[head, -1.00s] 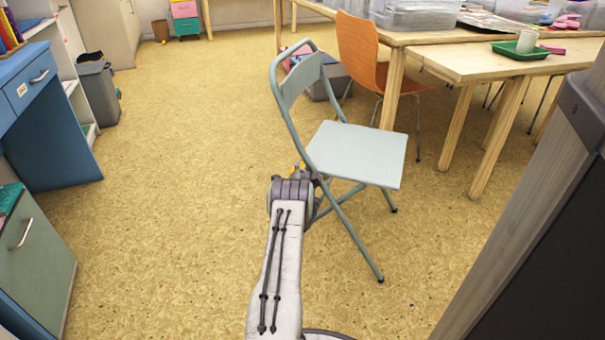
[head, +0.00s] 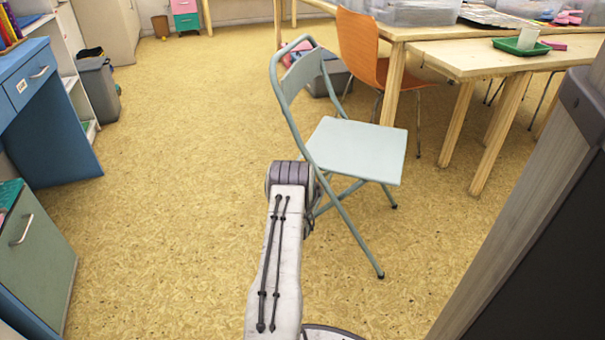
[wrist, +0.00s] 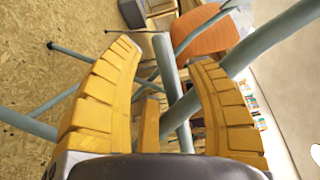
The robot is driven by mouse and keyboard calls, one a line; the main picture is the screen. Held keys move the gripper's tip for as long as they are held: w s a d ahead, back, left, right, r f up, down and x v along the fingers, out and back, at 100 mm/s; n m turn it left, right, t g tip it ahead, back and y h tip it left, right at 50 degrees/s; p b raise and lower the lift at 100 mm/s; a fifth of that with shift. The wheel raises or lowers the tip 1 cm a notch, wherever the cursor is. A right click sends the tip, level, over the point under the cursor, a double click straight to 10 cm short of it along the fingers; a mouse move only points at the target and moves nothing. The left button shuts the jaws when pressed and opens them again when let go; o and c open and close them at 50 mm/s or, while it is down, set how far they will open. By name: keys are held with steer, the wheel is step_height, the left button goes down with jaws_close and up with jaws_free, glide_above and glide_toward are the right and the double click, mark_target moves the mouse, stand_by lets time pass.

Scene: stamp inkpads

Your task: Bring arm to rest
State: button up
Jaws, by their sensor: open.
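My gripper (wrist: 165,75) shows in the wrist view with its two yellow fingers spread apart, open. Nothing sits gripped between them. Behind the gap run the grey-blue tubes of the folding chair (wrist: 168,85); I cannot tell whether a finger touches them. In the head view my arm reaches forward from the bottom centre, and its end hides the gripper. The folding chair (head: 355,152) stands upright just right of and beyond the arm's end, its frame very close to it.
An orange chair (head: 362,45) and wooden tables (head: 480,62) stand at the back right. A blue desk (head: 45,130) and green cabinet (head: 38,250) are on the left. A wooden-edged panel (head: 540,190) is close on the right. The floor (head: 180,150) left of the arm is clear.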

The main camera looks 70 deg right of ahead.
stand_by(0.8)
